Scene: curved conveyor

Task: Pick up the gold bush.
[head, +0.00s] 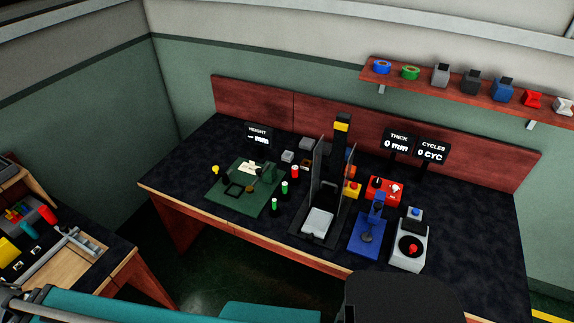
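Two small things could be the gold bush, and I cannot tell which is it. One is a small bright yellow piece (215,170) at the left rear edge of the green mat (222,203). The other is a small dull gold-brown piece (251,188) on the mat, near a dark square frame (233,190). Both are too small to make out a bore or exact shape. My gripper is not recognisable in this view.
The dark-topped bench (460,215) also holds a black press-like stand (318,221), a blue device (368,235), a grey box with a red knob (408,247) and several small cylinders. A dark rounded shape (405,295) covers part of the front edge. A shelf (430,84) hangs behind.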

